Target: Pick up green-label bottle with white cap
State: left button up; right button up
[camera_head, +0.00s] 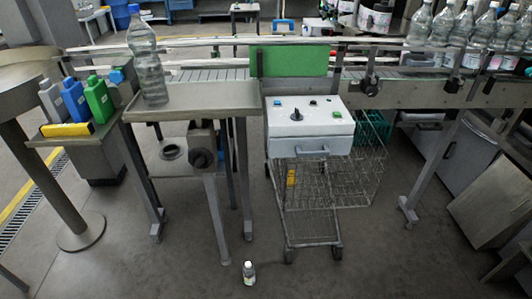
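A small bottle with a white cap (248,273) stands upright on the floor at the bottom centre, in front of the wire cart. Its label looks pale with a hint of green, but it is too small to read. Neither of my grippers is in view.
A large clear bottle with a blue cap (146,65) stands on the metal table (200,97). Several clear bottles line the conveyor at the right. The floor around the small bottle is clear.

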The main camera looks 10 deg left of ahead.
aim_at(248, 273)
jog(key=i+l+u, duration=0.15)
jog(key=l, duration=0.25)
jog(key=i+l+u, duration=0.2)
jog(key=l, duration=0.2)
jog(key=l+u, duration=0.15)
jog(key=l, duration=0.3)
jog(key=i+l+u, duration=0.2)
jog(key=l, duration=0.25)
jog(key=k, duration=0.1)
